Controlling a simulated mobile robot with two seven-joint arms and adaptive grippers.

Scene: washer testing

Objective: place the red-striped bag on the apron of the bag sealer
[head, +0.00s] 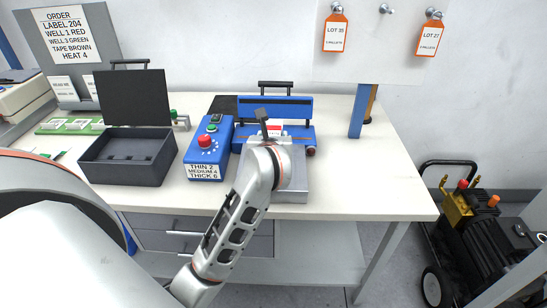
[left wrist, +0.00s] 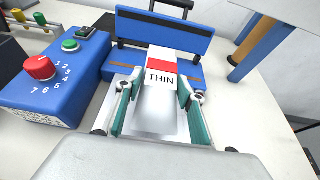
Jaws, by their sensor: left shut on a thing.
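The red-striped bag (left wrist: 161,82) is a pale pouch with a white-and-red top and the word THIN. My left gripper (left wrist: 160,92) is shut on it, one teal finger on each side. The bag's top points towards the blue bag sealer (left wrist: 165,43), whose lid is raised. In the head view the bag's red and white top (head: 273,128) shows just past my wrist, in front of the sealer (head: 290,108). The silver apron (head: 294,190) lies under my gripper, partly hidden by it. I cannot tell whether the bag touches it. My right gripper is out of view.
A blue control box (head: 208,150) with a red knob and a THIN/MEDIUM/THICK label stands left of the sealer. A dark open case (head: 125,160) is further left. A blue post (head: 359,110) rises at the right. The white table (head: 370,185) is clear at right.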

